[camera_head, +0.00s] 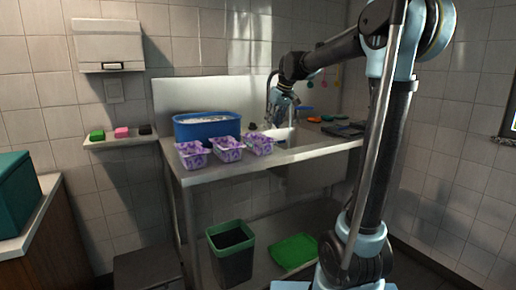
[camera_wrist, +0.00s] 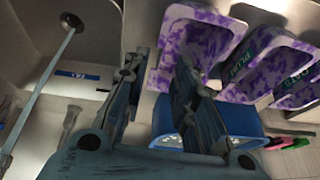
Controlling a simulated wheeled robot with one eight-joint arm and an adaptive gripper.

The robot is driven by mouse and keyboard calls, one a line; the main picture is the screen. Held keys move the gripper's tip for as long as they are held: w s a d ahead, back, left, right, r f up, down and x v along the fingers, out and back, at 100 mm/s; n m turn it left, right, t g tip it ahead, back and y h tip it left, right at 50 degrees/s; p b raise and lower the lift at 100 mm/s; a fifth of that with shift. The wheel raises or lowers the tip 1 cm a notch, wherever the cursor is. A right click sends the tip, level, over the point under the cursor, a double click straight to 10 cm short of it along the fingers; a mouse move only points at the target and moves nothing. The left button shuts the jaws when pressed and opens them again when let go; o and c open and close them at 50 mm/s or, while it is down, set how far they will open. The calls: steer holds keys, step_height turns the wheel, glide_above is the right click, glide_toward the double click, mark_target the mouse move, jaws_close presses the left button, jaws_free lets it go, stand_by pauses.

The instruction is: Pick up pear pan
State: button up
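Three purple-and-white patterned pans stand in a row on the metal counter: left (camera_head: 193,154), middle (camera_head: 227,148) and right (camera_head: 258,143). In the wrist view, one pan reads PLUM (camera_wrist: 232,72) and the outermost seems to read OATS (camera_wrist: 296,88). The pan nearest my gripper (camera_wrist: 205,40) shows no readable label, so I cannot confirm it is the pear pan. My gripper (camera_wrist: 163,62) is open, its two fingers apart with nothing visibly held. In the head view my gripper (camera_head: 280,108) hangs above the sink edge, right of the right pan.
A blue tub (camera_head: 190,131) with pale contents stands behind the pans. The sink (camera_head: 280,135) and tap are to their right. Small coloured items (camera_head: 314,119) lie past the sink. A green bin (camera_head: 231,262) and green lid (camera_head: 293,251) are below the counter.

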steer(key=x, duration=0.6)
steer(key=shift+f, duration=0.15)
steer(key=shift+a+x, duration=0.1)
steer(key=shift+x, duration=1.2)
steer(key=shift+a+x, duration=0.15)
steer(key=shift+x, duration=1.1)
steer(key=shift+c, duration=0.6)
jaws_close()
